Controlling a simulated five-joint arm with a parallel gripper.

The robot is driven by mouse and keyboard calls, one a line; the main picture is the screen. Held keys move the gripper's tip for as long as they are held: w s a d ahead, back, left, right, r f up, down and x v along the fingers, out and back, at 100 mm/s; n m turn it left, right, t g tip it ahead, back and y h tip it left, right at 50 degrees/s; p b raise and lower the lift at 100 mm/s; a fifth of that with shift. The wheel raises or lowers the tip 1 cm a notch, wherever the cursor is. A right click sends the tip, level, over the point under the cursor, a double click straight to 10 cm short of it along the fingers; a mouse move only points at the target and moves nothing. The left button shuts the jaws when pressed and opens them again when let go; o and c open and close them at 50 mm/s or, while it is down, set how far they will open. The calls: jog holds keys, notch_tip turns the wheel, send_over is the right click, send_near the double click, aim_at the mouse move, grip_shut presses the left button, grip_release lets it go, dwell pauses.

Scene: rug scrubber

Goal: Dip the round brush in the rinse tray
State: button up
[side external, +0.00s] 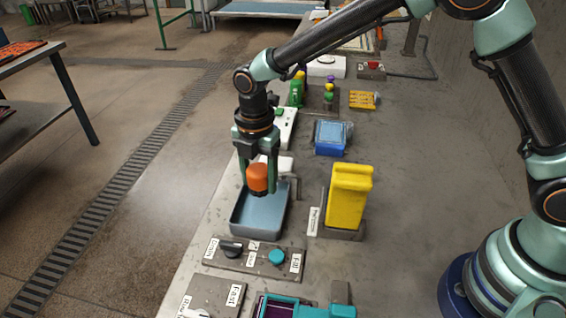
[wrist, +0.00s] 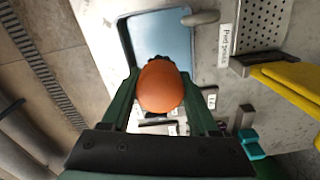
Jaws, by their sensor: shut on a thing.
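My gripper (side external: 258,174) is shut on the round brush (side external: 257,178), which has an orange rounded top and a dark lower part. The brush also shows in the wrist view (wrist: 160,88), between the two green fingers (wrist: 161,98). The rinse tray (side external: 240,222) is a grey-blue rectangular basin, and it also shows in the wrist view (wrist: 160,36). In the side view the brush hangs upright over the tray's far part. I cannot tell whether its dark underside touches anything in the tray. The fingers hide the brush's sides.
A yellow upright object (side external: 349,196) stands right of the tray on the bench. A control panel with a black knob (side external: 231,249) and a teal knob (side external: 277,257) lies in front. A blue container (side external: 331,138) sits behind. The bench's left edge drops to the floor.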

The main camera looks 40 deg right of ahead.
aim_at(262, 211)
jog(key=shift+f, duration=2.85)
jog(key=shift+f, duration=0.55)
jog(key=shift+r, duration=2.75)
jog(key=shift+r, duration=1.5)
